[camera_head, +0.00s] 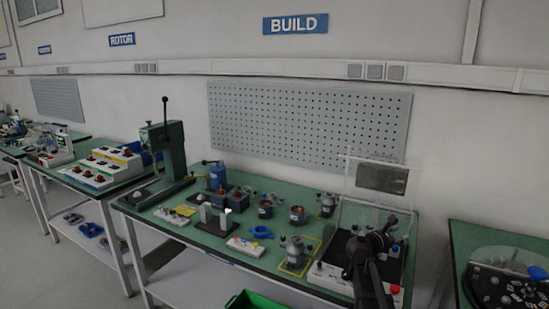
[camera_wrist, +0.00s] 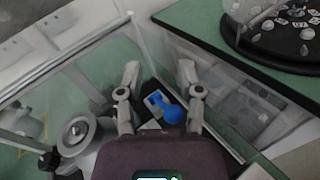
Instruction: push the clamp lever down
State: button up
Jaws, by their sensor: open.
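My gripper (camera_head: 380,238) is over the tester box (camera_head: 330,279) at the right end of the green bench. In the wrist view my gripper (camera_wrist: 160,88) has its two fingers spread apart with nothing held. A blue part with a rounded end (camera_wrist: 172,114), which looks like the clamp lever, shows between and beyond the fingers. I cannot tell its height or whether a finger touches it. A round silver motor part (camera_wrist: 76,131) sits left of my gripper. In the head view my arm hides the lever.
The tester's clear lid (camera_head: 376,178) stands raised behind my gripper. A red button (camera_head: 395,289) is at its front right. A motor part (camera_head: 293,250) stands in a yellow-outlined square to the left. Another green table (camera_head: 470,236) with a round black tray (camera_head: 505,290) is at the right.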

jog(key=shift+r+p, duration=1.05)
jog(key=shift+r, duration=0.35)
jog(key=shift+r+p, duration=0.45)
